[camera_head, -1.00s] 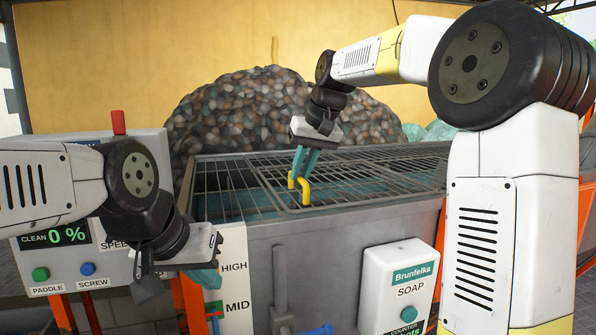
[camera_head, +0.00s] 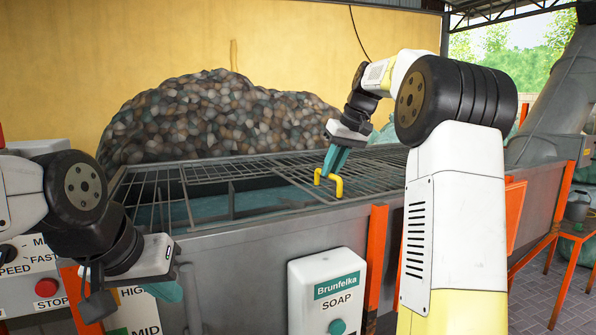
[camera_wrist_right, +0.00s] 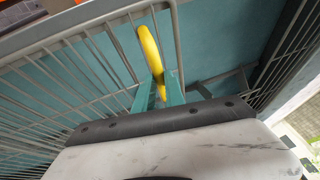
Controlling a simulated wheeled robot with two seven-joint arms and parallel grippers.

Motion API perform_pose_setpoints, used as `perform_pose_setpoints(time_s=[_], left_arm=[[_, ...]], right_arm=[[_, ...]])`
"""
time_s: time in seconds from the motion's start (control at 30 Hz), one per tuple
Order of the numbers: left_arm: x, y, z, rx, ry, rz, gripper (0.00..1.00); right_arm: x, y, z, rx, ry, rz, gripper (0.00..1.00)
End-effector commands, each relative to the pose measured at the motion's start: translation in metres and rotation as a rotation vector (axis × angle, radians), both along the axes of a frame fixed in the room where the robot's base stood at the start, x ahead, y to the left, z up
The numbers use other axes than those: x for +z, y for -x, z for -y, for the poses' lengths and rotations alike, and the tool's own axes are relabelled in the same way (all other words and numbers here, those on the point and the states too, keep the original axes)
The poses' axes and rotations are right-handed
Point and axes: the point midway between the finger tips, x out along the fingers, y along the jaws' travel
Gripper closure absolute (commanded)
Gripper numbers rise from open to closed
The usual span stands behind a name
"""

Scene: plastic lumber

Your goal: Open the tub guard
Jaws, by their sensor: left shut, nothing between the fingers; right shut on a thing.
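The tub guard (camera_head: 378,168) is a grey wire grille panel on top of the metal tub (camera_head: 240,255), with a yellow handle (camera_head: 318,180) near its front left edge. My left gripper (camera_head: 165,290) is shut and empty, low in front of the tub's left end.
A soap dispenser (camera_head: 327,292) is mounted on the tub's front. A control panel (camera_head: 35,275) with a red stop button stands at the left, partly behind my left arm. A pile of plastic chips (camera_head: 215,118) lies behind the tub. An orange-framed stand (camera_head: 572,240) is at the far right.

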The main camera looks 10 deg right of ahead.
Motion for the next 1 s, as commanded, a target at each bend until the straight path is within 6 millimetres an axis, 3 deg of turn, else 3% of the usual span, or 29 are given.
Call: perform_pose_setpoints(time_s=[0.1,0.3,0.77,0.8,0.87,0.9,1.0], left_arm=[[0.0,0.0,0.0,0.0,0.0,0.0,1.0],[0.0,0.0,0.0,0.0,0.0,0.0,1.0],[0.0,0.0,0.0,0.0,0.0,0.0,1.0],[0.0,0.0,0.0,0.0,0.0,0.0,1.0],[0.0,0.0,0.0,0.0,0.0,0.0,1.0],[0.0,0.0,0.0,0.0,0.0,0.0,1.0],[0.0,0.0,0.0,0.0,0.0,0.0,1.0]], right_arm=[[0.001,-0.008,0.023,-0.004,0.001,0.003,1.0],[0.001,-0.014,0.042,-0.001,0.001,0.003,1.0],[0.001,-0.015,0.046,-0.001,0.001,0.003,1.0],[0.001,-0.015,0.046,-0.001,0.0,0.003,0.8],[0.001,-0.015,0.046,-0.001,0.0,0.002,0.68],[0.001,-0.015,0.046,-0.001,0.0,0.002,0.64],[0.001,-0.015,0.046,0.0,0.0,0.001,0.64]])
